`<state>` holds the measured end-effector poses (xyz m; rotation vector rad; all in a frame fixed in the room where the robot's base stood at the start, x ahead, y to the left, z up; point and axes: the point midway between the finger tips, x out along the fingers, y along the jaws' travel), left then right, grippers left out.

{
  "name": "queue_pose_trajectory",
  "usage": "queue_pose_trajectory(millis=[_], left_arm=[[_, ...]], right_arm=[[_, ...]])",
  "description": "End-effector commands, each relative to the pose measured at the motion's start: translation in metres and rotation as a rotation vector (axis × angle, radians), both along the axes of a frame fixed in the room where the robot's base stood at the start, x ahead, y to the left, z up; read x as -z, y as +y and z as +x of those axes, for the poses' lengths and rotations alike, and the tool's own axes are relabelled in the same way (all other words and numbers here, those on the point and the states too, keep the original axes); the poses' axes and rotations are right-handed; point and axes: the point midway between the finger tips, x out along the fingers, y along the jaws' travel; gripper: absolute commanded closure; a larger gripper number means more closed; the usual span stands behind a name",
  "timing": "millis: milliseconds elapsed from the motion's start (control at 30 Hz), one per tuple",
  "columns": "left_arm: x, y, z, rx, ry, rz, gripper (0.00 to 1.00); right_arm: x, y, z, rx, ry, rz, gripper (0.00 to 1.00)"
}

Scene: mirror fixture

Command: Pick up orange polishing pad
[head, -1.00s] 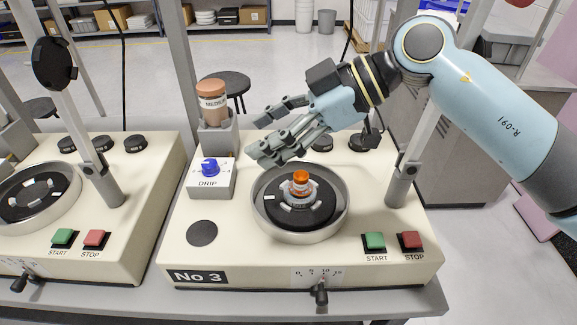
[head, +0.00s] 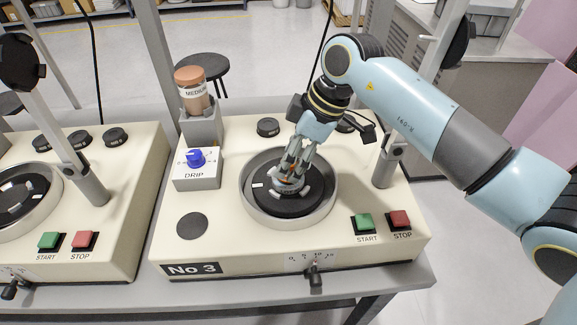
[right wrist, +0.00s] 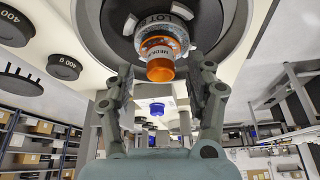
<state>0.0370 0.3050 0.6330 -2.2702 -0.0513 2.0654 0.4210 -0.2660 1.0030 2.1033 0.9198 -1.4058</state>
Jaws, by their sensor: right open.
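The orange polishing pad (right wrist: 160,69) sits on a grey fitting at the middle of the dark round plate (head: 308,203) of station No 3. In the head view only a sliver of orange shows between my fingers. My right gripper (head: 288,180) points down over the plate with its fingers around the pad. In the right wrist view the right gripper (right wrist: 166,76) is open, one finger on each side of the pad, with gaps visible. Whether any finger touches the fitting cannot be told. My left gripper is not in view.
A metal rim (head: 244,203) surrounds the plate. A brown MEDIUM bottle (head: 192,88) in a grey holder and a DRIP box (head: 196,172) stand to the left. A post (head: 384,166) stands to the right. The green START (head: 364,222) and red STOP (head: 400,219) buttons are in front.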

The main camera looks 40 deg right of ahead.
Motion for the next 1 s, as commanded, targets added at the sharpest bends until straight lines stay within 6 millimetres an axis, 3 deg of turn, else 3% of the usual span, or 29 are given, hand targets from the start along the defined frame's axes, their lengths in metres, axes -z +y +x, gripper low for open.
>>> queue_pose_trajectory(millis=[133,367,767,1000], left_arm=[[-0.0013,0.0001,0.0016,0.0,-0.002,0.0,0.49],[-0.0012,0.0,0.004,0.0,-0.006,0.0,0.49],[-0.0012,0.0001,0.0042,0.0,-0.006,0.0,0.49],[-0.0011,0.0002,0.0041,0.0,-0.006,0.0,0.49]], right_arm=[[0.0122,0.0044,0.003,-0.001,0.0,0.0,0.45],[0.0135,0.0044,0.0031,-0.001,0.0,0.0,0.46],[0.0137,0.0044,0.0027,-0.001,0.0,0.0,0.99],[0.014,0.0044,0.0024,-0.001,0.002,0.001,1.0]])
